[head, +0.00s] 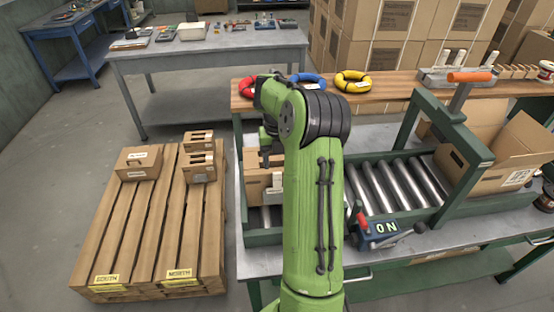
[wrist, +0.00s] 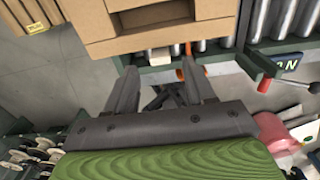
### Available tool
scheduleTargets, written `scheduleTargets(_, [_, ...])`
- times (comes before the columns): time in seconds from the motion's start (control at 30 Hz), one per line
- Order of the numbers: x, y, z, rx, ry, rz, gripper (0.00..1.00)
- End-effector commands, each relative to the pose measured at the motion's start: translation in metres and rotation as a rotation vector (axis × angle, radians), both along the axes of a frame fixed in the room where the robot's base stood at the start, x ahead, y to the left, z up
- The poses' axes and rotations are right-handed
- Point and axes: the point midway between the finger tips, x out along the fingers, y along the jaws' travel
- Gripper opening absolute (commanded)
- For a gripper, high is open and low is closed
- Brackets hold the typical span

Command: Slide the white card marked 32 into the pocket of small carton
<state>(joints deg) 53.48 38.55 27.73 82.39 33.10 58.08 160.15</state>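A small brown carton (head: 258,180) stands at the left end of the roller conveyor, partly hidden behind my arm. A small white patch (head: 277,181) shows on its front; I cannot read a number on it. In the wrist view the open-topped carton (wrist: 165,38) fills the upper middle. A whitish piece (wrist: 158,56) shows just below its near edge; I cannot tell if it is the card marked 32. My gripper (wrist: 158,72) is open, its dark fingers apart with nothing visibly held, close to the carton's near side. In the head view my arm mostly hides it.
A larger open carton (head: 495,150) sits right on the conveyor behind a green frame (head: 462,165). A control box (head: 383,232) with a red lever stands in front of the rollers (head: 400,185). A wooden shelf (head: 415,85) runs behind. A pallet (head: 150,225) with small cartons lies left.

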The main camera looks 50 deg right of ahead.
Motion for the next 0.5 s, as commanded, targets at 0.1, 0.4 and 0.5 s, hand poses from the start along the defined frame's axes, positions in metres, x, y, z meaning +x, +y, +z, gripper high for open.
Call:
scheduleTargets(0.1, [0.0,0.0,0.0,0.0,0.0,0.0,0.58])
scheduleTargets(0.4, [0.001,0.0,0.015,-0.003,-0.002,0.0,0.58])
scheduleTargets(0.5, [0.001,0.0,0.041,-0.005,-0.003,0.0,0.58])
